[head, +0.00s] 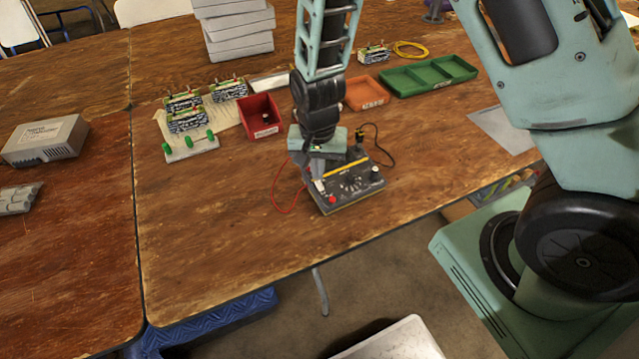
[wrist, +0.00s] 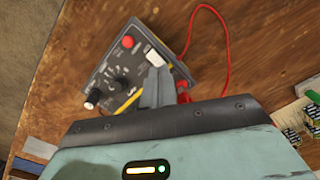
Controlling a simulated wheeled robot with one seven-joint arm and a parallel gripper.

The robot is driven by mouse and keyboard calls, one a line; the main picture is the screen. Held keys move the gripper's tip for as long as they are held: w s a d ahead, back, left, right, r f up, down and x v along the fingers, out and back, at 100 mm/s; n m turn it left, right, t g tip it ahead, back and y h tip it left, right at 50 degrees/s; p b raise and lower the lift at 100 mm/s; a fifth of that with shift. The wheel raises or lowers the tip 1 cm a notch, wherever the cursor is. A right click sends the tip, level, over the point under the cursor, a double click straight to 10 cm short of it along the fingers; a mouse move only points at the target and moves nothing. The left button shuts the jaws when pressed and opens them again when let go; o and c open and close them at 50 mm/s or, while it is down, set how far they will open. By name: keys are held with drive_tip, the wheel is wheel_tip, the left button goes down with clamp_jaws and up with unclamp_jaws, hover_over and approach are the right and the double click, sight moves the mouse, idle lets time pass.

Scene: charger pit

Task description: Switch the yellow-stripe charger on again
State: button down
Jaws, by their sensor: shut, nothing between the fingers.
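The yellow-stripe charger (head: 362,196) is a dark box with a yellow stripe, dials and a red button, lying on the wooden table. In the wrist view the charger (wrist: 108,65) shows its red button (wrist: 127,41), black knobs and a white rocker switch (wrist: 153,56). My gripper (head: 317,178) is shut and empty, pointing down over the charger's left part. In the wrist view its fingertips (wrist: 155,70) are right at the white switch; I cannot tell whether they touch it. My gripper hides part of the stripe and back edge. The switch's position is unclear.
A red lead (head: 274,190) and a black lead (head: 388,150) run from the charger. Behind stand a red bin (head: 262,115), an orange tray (head: 365,93), a green tray (head: 428,76) and battery packs (head: 186,120).

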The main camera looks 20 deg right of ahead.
drive_tip(key=shift+f+b, duration=0.45)
drive_tip(key=shift+f, duration=0.35)
drive_tip(key=shift+r, duration=0.15)
wheel_tip(320, 180, up, 7)
drive_tip(key=p, duration=0.6)
drive_tip(key=shift+p, duration=0.3)
idle(0.5)
drive_tip(key=s+a+r+n, duration=0.3)
drive_tip(key=s+r+n, duration=0.4)
drive_tip(key=s+r, duration=0.3)
drive_tip(key=s+a+r+n, duration=0.3)
drive_tip(key=s+r+n, duration=0.3)
drive_tip(key=s+r, duration=0.3)
drive_tip(key=shift+s+a+r+n+y, duration=0.15)
drive_tip(key=shift+s+r+n+y, duration=0.15)
drive_tip(key=shift+s+r+n, duration=0.15)
drive_tip(key=shift+f, duration=0.1)
